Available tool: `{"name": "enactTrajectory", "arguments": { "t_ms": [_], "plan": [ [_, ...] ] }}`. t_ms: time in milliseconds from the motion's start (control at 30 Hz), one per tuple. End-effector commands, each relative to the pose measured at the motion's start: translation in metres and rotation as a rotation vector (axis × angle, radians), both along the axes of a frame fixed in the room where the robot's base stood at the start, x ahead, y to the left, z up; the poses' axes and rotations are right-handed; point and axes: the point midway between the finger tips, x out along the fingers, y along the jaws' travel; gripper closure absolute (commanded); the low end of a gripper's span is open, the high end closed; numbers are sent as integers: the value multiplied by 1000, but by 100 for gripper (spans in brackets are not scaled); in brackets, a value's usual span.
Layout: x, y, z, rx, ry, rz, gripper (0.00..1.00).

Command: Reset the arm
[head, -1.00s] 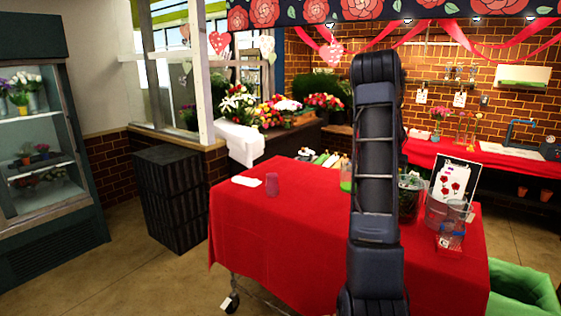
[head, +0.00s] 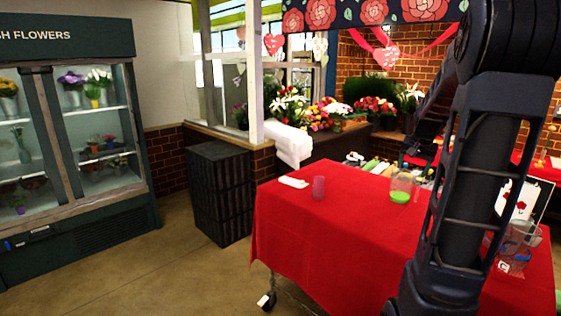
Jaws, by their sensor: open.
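My arm rises dark and large at the right of the head view, its elbow at the top edge. Its far part reaches back and down behind the upright link, to my gripper (head: 421,150), small and dark above the back of the red-covered table (head: 335,235). My gripper is open; its fingers are hard to make out against the dark background. I see nothing held in it.
A black crate stack (head: 220,192) and flower fridge (head: 75,150) stand left. Floor between is open.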

Motion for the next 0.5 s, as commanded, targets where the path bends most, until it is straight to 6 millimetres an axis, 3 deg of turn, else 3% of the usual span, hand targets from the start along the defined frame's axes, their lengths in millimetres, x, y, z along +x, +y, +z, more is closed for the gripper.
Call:
{"name": "enactTrajectory", "arguments": {
  "t_ms": [200, 500],
  "plan": [
    [-50, 57, 20, -1, -12, 120, 29],
    [-126, 122, 30, -29, -16, 282, 29]
  ]
}}
